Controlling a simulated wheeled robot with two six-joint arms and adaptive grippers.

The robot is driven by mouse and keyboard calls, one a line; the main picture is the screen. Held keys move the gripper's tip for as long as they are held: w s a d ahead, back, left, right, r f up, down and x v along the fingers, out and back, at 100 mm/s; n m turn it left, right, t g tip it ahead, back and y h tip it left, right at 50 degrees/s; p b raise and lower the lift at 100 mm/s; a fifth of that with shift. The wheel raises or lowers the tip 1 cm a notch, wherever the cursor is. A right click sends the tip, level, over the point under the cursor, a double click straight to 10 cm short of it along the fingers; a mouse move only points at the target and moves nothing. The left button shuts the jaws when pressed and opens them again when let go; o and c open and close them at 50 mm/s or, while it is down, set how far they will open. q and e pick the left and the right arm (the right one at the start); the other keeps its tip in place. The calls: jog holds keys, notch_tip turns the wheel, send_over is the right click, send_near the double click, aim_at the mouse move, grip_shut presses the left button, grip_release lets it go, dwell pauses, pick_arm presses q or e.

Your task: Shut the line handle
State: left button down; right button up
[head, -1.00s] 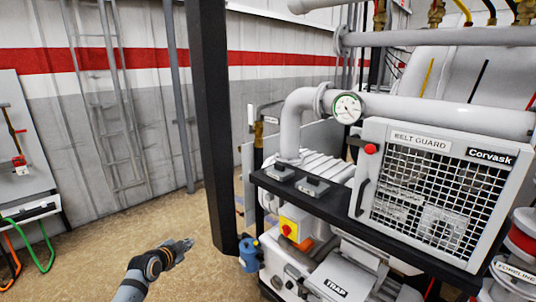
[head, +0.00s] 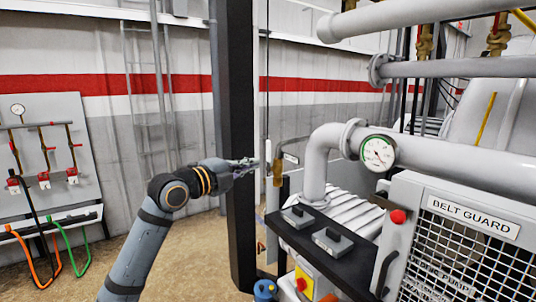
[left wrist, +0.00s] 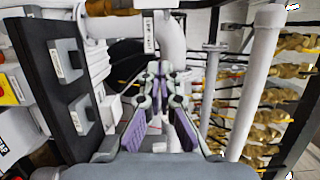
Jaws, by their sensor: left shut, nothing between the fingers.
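My left gripper (head: 258,163) is shut and empty, pointing right in front of the dark post. Just right of its tips stands a brass-coloured fitting (head: 278,172) with a thin bar at its top and a small pale tag (head: 291,158); this may be the line handle, but its lettering is too small to read. From the head view I cannot tell whether the tips touch it. In the left wrist view my gripper's fingers (left wrist: 160,72) are together in the middle, with a white tag (left wrist: 149,34) beyond them.
A dark post (head: 233,110) stands behind my gripper. To the right are a grey pipe with a gauge (head: 377,153), a black shelf with two small boxes (head: 333,242) and the belt guard (head: 466,240). Several brass valves (left wrist: 265,115) line the right of the wrist view.

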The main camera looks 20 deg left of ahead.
aim_at(267, 153)
pick_arm(q)
jog(key=w+p, duration=0.2)
jog(key=w, duration=0.2)
jog(key=w+p, duration=0.2)
jog(key=w, duration=0.1)
jog(key=w+d+p, duration=0.1)
jog(key=w+p, duration=0.2)
jog(key=w, duration=0.1)
jog(key=shift+w, duration=0.3)
jog(key=shift+d, duration=0.1)
